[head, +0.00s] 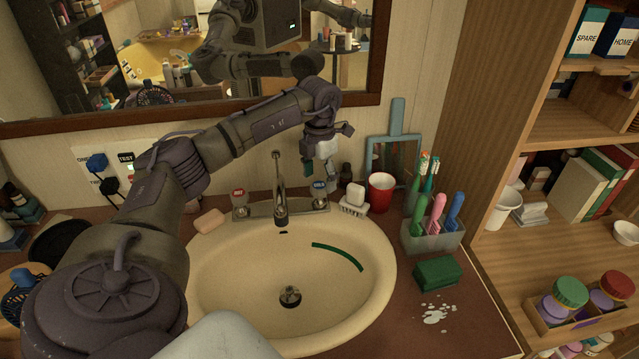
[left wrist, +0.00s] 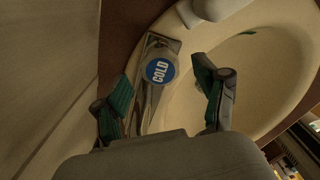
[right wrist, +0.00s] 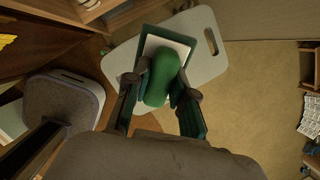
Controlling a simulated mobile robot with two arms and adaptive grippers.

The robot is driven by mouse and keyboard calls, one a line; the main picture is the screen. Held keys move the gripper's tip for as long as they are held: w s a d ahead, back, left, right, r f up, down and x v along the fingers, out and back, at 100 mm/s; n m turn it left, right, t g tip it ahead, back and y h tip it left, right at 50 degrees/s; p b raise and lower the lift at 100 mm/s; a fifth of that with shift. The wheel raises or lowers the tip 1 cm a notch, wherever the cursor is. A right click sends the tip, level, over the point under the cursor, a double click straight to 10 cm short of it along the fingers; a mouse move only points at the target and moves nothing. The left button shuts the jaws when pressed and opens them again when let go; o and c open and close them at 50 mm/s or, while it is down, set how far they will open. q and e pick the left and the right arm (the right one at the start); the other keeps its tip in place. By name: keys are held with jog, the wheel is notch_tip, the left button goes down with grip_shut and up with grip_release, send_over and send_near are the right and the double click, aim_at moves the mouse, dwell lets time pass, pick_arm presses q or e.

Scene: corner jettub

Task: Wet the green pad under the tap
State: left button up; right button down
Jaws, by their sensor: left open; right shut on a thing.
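The tap's chrome spout (head: 281,195) stands over the cream basin (head: 225,270); no running water shows. The blue COLD knob (head: 320,193) is at its right, the red HOT knob (head: 239,197) at its left. My left gripper (head: 320,172) is open just above the COLD knob; in the left wrist view the knob (left wrist: 160,70) shows between its fingers, apparently untouched. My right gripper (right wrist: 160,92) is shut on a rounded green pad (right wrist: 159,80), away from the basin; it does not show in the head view. Another green block (head: 437,273) lies on the counter right of the basin.
Soap (head: 209,220) lies at the left. White spots (head: 436,314) mark the counter. Shelves (head: 560,130) close off the right.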

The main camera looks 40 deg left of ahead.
aim_at(320, 185)
pick_arm(q)
notch_tip(320, 185, up, 9)
jog(key=shift+r, duration=0.2)
dwell(0.6)
